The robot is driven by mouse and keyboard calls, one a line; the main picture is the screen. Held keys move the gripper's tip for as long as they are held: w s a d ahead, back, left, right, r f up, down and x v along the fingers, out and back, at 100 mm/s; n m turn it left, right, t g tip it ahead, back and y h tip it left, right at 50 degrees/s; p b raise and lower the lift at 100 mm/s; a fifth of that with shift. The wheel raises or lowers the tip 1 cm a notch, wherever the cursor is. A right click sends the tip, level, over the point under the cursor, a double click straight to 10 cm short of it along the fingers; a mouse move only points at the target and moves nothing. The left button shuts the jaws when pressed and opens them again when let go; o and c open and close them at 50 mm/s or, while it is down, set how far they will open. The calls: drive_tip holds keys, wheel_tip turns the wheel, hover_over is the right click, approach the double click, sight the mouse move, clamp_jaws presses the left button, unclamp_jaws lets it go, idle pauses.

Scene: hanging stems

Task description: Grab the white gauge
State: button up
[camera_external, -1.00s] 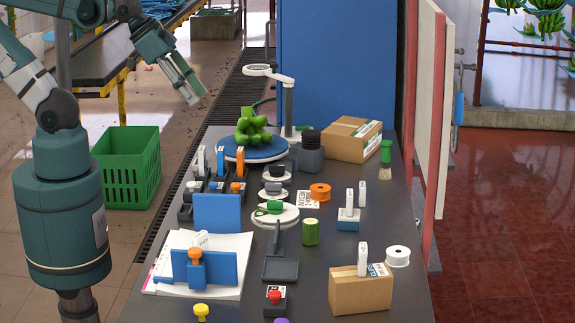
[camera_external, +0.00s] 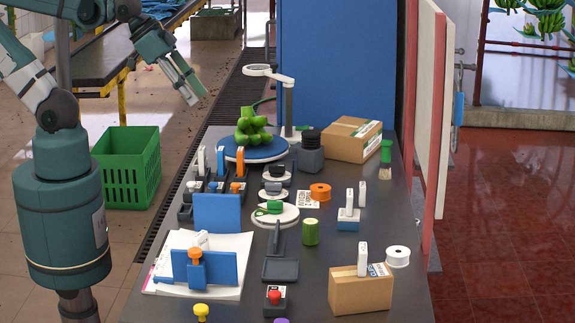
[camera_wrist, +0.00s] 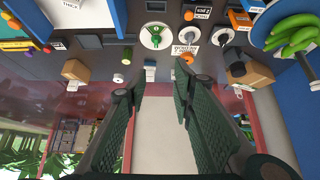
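Several slim white gauges show in the external view. A white gauge (camera_external: 362,257) stands on the small cardboard box in front. Two more, a white gauge (camera_external: 349,202) and its neighbour (camera_external: 362,194), stand at the blue-and-white block. Another (camera_external: 201,240) is partly hidden behind a blue stand. My gripper (camera_external: 190,90) is high at the left, away from all of them. In the wrist view it (camera_wrist: 158,82) is open and empty.
The dark table (camera_external: 330,262) is crowded with stamps, an orange tape roll (camera_external: 320,191), a white spool (camera_external: 398,256) and a magnifier lamp (camera_external: 286,90). A blue turntable (camera_external: 270,153) holds green fruit. A cardboard box (camera_external: 350,140) stands behind; a green crate (camera_external: 126,168) is on the floor.

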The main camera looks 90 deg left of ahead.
drive_tip(key=shift+o, duration=0.5)
drive_tip(key=shift+f, duration=0.1)
drive_tip(key=n+g+y+b, duration=0.7)
drive_tip(key=n+y+b, duration=0.65)
drive_tip(key=n, duration=0.25)
approach(201, 149)
drive_tip(key=w+a+f, duration=0.1)
drive_tip(key=a, duration=0.1)
drive_tip(key=shift+s+a+f+n+y+b, duration=0.25)
drive_tip(key=shift+s+n+b, duration=0.15)
drive_tip(key=shift+n+b, duration=0.45)
drive_tip(key=shift+r, duration=0.1)
drive_tip(key=shift+a, duration=0.1)
drive_tip(key=shift+x, duration=1.25)
drive_tip(key=shift+a, duration=0.1)
